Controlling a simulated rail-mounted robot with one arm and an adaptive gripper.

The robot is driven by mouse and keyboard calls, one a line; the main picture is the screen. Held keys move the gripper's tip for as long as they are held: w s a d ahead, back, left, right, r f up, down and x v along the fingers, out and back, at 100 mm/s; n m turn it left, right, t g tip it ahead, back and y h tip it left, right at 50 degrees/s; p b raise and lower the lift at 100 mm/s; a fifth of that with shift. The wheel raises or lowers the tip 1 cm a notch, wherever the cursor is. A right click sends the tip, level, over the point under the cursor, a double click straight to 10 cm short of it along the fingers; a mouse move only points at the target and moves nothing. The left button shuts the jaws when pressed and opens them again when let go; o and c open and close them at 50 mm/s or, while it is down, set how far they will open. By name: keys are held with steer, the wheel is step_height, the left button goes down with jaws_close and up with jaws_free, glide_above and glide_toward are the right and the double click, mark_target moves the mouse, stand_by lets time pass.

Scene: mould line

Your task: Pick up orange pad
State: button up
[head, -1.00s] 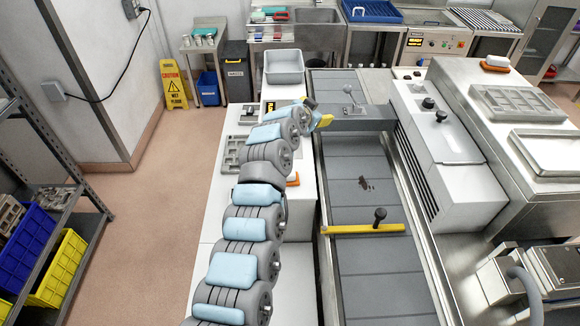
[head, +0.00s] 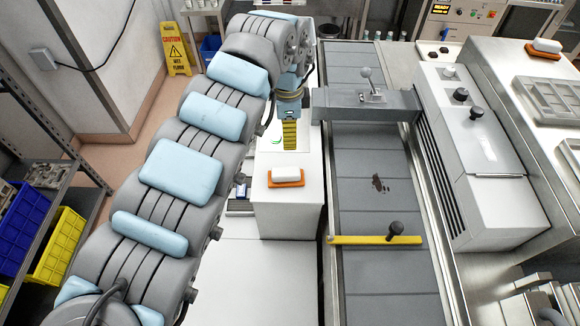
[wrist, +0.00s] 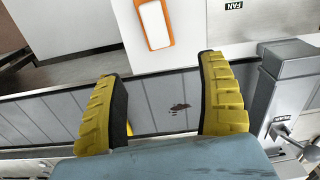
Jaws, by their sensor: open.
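The orange pad (head: 286,183), with a white block-shaped top, lies on the white counter left of the grey conveyor. In the wrist view the orange pad (wrist: 169,28) shows at the top, ahead of the fingertips and left of the gap's middle. My gripper (head: 290,136) points down over the counter, farther back than the pad. In the wrist view its two yellow ribbed fingers (wrist: 160,68) are wide apart with nothing between them. The pad is apart from both fingers.
A grey crossbar with a lever (head: 372,95) spans the conveyor (head: 368,160) beside my gripper. A yellow bar with a black knob (head: 375,240) crosses it nearer. A similar white-topped orange item (head: 545,46) sits on the right bench. The counter's front is clear.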

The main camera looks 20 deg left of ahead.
steer(key=f, duration=0.1)
steer(key=p, duration=0.3)
glide_toward(286, 171)
steer(key=f, duration=0.5)
steer(key=shift+w+d+f, duration=0.15)
steer(key=shift+d+f, duration=0.1)
steer(key=shift+a+f+p, duration=0.2)
steer(key=shift+f+p, duration=0.45)
steer(key=shift+f, duration=1.9)
steer(key=c, duration=1.3)
